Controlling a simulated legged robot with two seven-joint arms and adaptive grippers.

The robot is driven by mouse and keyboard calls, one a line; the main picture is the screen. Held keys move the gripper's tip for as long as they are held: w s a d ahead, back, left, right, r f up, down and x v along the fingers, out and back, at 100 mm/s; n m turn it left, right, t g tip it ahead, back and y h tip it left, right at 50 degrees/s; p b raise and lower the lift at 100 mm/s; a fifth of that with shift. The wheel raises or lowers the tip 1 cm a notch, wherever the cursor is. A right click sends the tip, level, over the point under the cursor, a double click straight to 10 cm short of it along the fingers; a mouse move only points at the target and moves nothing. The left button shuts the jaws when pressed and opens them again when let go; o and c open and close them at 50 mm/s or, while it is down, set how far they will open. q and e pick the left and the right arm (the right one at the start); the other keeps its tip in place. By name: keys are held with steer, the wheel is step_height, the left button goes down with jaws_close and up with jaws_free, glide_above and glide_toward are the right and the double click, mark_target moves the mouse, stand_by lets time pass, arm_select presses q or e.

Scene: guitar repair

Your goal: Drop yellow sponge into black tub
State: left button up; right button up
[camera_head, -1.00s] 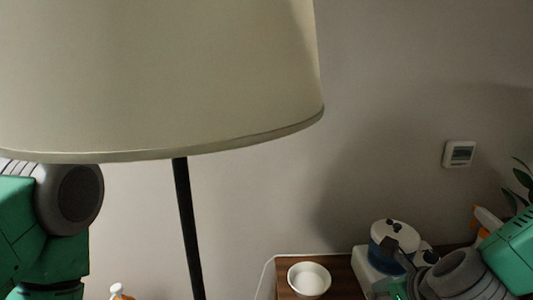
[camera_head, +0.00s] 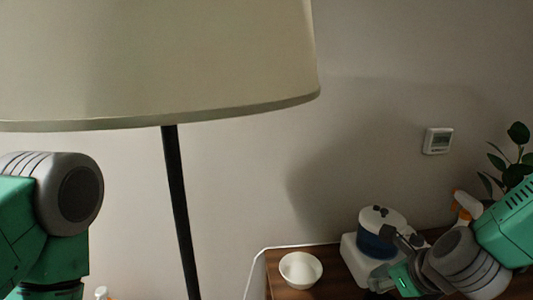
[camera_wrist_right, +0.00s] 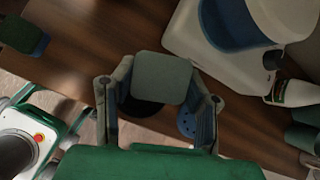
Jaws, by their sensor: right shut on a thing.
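In the right wrist view my right gripper (camera_wrist_right: 160,88) is shut, its two fingers on either side of a rounded, grey-green block (camera_wrist_right: 163,77). This is probably the sponge, with a green face toward the camera; no yellow shows. A dark round shape (camera_wrist_right: 142,107) lies partly hidden below the block, and I cannot tell whether it is the black tub. In the head view my right arm reaches in from the right over the wooden surface, but its fingertips are not clear. My left arm shows at the left edge; its gripper is out of view.
A white bowl (camera_head: 300,269) sits on the wooden table (camera_head: 330,268). A white and blue appliance (camera_head: 378,235) stands beside my right arm. A spray bottle (camera_head: 466,203) and a plant (camera_head: 515,165) are behind it. A lampshade (camera_head: 160,60) on a black pole (camera_head: 181,210) fills the upper left.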

steer(key=shift+d, duration=0.1)
steer(key=o, duration=1)
steer(key=shift+d, duration=0.35)
steer(key=shift+o, duration=0.4)
steer(key=shift+d+f, duration=0.15)
steer(key=shift+d, duration=0.6)
steer(key=shift+s+a+r, duration=0.15)
steer(key=shift+a+r, duration=0.1)
steer(key=shift+a, duration=0.1)
steer(key=d+v, duration=0.1)
steer(key=v, duration=1)
steer(key=s+d+f+n+g+h, duration=0.15)
steer(key=s+f+n, duration=0.25)
steer(key=f+n, duration=0.5)
steer(key=s+d+f+n+g+h, duration=0.15)
steer(key=s+f+n, duration=0.25)
steer(key=f+n, duration=0.5)
steer(key=s+a+f+n+g+y, duration=0.1)
steer(key=s+f+n+g, duration=0.3)
steer(key=s+f+n, duration=0.9)
steer(key=shift+s+a+f, duration=0.25)
steer(key=shift+a+f, duration=0.15)
steer(key=shift+f, duration=0.1)
